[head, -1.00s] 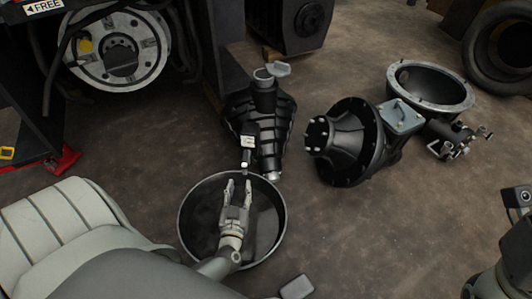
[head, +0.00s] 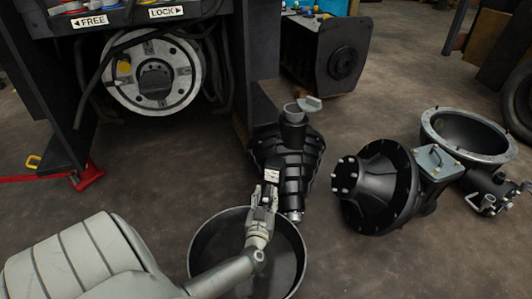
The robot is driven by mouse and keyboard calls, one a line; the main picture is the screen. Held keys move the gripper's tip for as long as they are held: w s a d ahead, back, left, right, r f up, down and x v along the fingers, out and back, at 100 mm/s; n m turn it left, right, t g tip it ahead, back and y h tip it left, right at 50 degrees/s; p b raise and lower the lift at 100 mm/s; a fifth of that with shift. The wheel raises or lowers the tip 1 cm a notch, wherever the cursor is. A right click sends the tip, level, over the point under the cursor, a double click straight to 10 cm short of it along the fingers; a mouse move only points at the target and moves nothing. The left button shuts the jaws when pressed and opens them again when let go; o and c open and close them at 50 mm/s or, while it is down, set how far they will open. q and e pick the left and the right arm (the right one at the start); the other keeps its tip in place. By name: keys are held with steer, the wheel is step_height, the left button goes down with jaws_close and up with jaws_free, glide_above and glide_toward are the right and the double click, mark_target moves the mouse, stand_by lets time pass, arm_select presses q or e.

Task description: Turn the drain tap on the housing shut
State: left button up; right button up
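The housing (head: 297,152) is a black ribbed casting standing on the floor in the middle of the head view, with a grey open neck on top. The drain tap (head: 271,176), with a pale block on it, is at the housing's lower front left, above the pan. My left gripper (head: 265,194) is right at the tap, its fingers apart on either side of a dark part. The fingers hide most of the tap's lower end and handle. I cannot tell whether they press on it. My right gripper is out of view.
A round black drain pan (head: 205,231) lies under my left forearm. A black flanged casting (head: 378,187) and an open bell-shaped casing (head: 468,137) stand to the right. Floor between housing and castings is clear.

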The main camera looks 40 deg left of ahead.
arm_select(q)
jaws_close()
stand_by(0.3)
